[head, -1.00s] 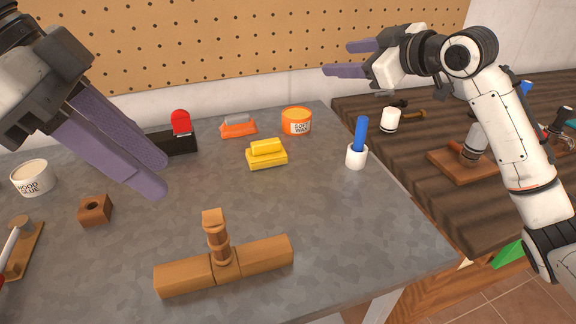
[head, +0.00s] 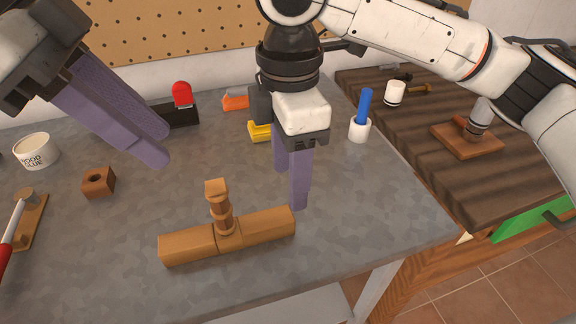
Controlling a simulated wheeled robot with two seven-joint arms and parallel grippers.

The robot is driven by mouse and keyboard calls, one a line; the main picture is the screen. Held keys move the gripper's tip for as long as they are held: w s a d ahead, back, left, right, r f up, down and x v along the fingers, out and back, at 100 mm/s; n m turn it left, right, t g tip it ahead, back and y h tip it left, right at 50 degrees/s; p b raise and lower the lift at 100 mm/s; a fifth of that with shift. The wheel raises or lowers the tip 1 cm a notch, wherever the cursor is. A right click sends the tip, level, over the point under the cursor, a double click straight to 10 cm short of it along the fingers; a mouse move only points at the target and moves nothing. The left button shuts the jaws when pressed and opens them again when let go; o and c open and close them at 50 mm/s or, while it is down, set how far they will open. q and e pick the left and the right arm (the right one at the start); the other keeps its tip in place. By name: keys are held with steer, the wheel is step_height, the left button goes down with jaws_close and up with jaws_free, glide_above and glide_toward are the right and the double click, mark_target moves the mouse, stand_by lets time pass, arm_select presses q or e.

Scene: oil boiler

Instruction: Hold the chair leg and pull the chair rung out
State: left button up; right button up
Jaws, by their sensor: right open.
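The chair leg (head: 262,230) is a light wooden bar lying on the grey table top near the front. The chair rung (head: 222,210) is a darker turned piece with a square end block, and it joins the middle of the leg. My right gripper (head: 291,190) points down just behind the right end of the leg. It is open and empty, with a gap between its purple fingers. My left gripper (head: 152,145) is above the table at the upper left, apart from the leg and rung. Its two purple fingers show a narrow gap and hold nothing.
A wood glue tub (head: 37,151), a brown block with a hole (head: 98,183) and a mallet-like tool (head: 20,215) are at the left. A white cup with a blue handle (head: 360,128) stands at the right. A yellow block (head: 259,132) is partly hidden behind my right gripper.

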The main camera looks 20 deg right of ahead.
mark_target(289, 213)
step_height(289, 213, down, 10)
steer(key=shift+r, duration=0.1)
stand_by(0.4)
steer(key=c, duration=1.3)
